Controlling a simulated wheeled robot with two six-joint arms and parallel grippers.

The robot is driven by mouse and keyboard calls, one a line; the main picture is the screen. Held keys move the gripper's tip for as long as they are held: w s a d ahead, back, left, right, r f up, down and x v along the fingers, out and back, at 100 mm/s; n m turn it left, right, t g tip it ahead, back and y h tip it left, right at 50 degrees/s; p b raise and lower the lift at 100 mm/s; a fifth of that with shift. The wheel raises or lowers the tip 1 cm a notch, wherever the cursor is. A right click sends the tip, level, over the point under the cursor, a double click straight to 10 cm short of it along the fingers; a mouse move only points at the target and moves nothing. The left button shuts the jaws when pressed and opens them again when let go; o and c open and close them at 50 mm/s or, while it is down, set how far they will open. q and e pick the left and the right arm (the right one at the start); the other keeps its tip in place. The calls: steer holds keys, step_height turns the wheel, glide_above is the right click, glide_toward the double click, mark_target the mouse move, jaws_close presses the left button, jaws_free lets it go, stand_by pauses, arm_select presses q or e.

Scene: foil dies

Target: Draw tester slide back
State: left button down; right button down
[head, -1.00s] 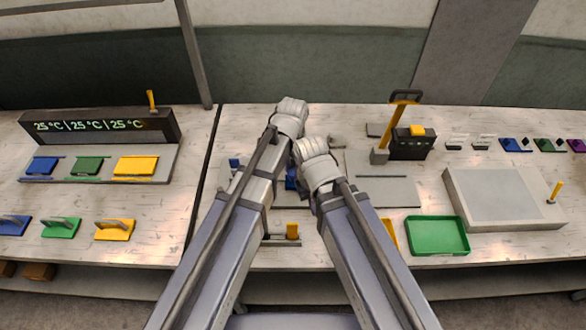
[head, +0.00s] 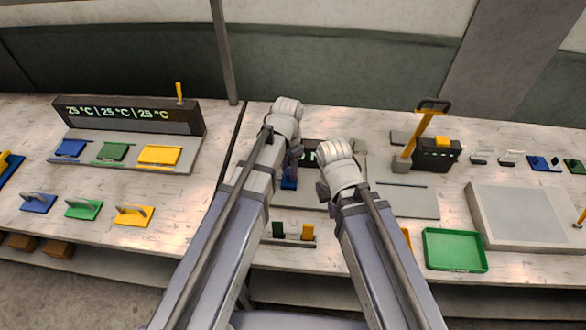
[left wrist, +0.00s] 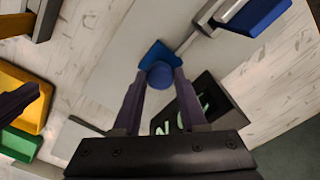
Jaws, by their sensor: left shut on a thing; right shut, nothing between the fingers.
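The tester has a dark display box (head: 318,150) with pale letters, partly hidden by my arms. The display also shows in the left wrist view (left wrist: 205,108). A blue slide piece (left wrist: 156,52) with a round blue knob (left wrist: 160,76) lies on the grey tester plate (left wrist: 120,50). My left gripper (left wrist: 160,82) is shut on the knob. In the head view the left gripper (head: 292,165) is beside the display, above the blue piece (head: 289,180). My right gripper (head: 323,190) is shut and empty just right of the tester; its fingertips are mostly hidden.
In front stands a small rack with a green piece (head: 278,230) and an orange piece (head: 308,232). A green tray (head: 455,250) and a yellow-handled press (head: 425,135) are to the right. A temperature unit (head: 125,115) stands at left. My two arms are close together.

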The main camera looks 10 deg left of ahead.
mark_target(288, 171)
arm_select(q)
steer(key=shift+c, duration=2.2)
jaws_free()
steer(key=shift+a, duration=0.3)
arm_select(e)
steer(key=shift+a, duration=0.15)
arm_select(q)
steer(key=shift+d, duration=0.1)
steer(key=shift+r, duration=0.1)
arm_select(e)
steer(key=shift+r, duration=0.15)
arm_select(q)
steer(key=shift+r+p, duration=0.55)
steer(key=shift+p, duration=0.1)
step_height(288, 171, up, 7)
steer(key=p, duration=0.6)
steer(key=shift+f+p, duration=0.2)
steer(key=shift+p, duration=0.1)
arm_select(e)
step_height(288, 171, up, 8)
steer(key=shift+f, duration=0.25)
